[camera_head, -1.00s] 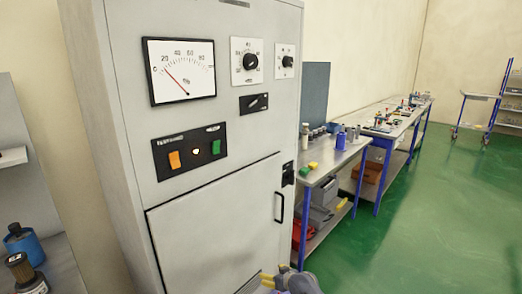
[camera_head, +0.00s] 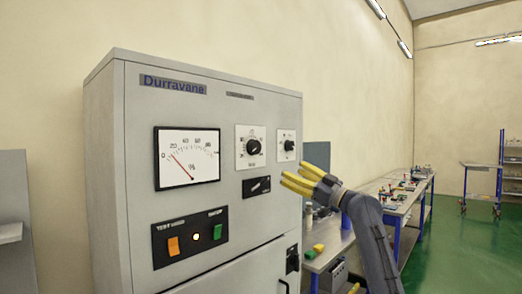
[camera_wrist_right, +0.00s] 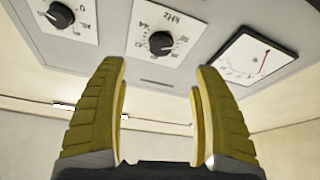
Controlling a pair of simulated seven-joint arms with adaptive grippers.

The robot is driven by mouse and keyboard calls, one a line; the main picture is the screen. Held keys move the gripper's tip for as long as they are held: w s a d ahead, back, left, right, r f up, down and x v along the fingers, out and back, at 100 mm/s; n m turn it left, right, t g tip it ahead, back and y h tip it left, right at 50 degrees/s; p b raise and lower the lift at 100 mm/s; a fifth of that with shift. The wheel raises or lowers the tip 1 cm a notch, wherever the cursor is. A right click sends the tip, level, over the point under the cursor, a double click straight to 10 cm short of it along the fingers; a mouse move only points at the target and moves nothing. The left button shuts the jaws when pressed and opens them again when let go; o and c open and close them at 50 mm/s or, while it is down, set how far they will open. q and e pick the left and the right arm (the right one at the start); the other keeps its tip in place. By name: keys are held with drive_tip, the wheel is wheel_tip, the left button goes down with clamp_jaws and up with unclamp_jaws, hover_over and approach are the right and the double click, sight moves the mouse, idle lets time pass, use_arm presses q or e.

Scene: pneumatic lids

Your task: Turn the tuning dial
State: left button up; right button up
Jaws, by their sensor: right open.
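The tuning dial (camera_head: 254,147) is a black knob on a white scale plate on the grey cabinet front, right of the meter. In the right wrist view the tuning dial (camera_wrist_right: 161,43) appears upside down, with kHz lettering, beyond the fingertips. A smaller black dial (camera_head: 289,145) sits to its right; the smaller dial (camera_wrist_right: 60,15) is at upper left in the wrist view. My right gripper (camera_head: 297,176) has yellow fingers, open and empty, in front of the cabinet, lower right of both dials in the head view. Nothing lies between the fingers (camera_wrist_right: 160,78). My left gripper is out of view.
The grey cabinet (camera_head: 175,109) carries a needle meter (camera_head: 187,157), a black switch (camera_head: 256,186) and a panel with orange and green buttons (camera_head: 190,239). A workbench (camera_head: 333,243) stands to the right. Green floor (camera_head: 465,255) is open farther right.

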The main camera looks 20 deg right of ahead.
sight(257, 146)
drive_tip(key=shift+n+y, duration=0.3)
drive_tip(key=shift+y, duration=0.1)
drive_tip(key=x, duration=0.5)
drive_tip(key=r+x, duration=0.1)
drive_tip(key=x, duration=0.5)
drive_tip(key=s+r+x, duration=0.1)
drive_tip(key=x, duration=0.5)
drive_tip(key=shift+a, duration=0.15)
drive_tip(key=c, duration=1.2)
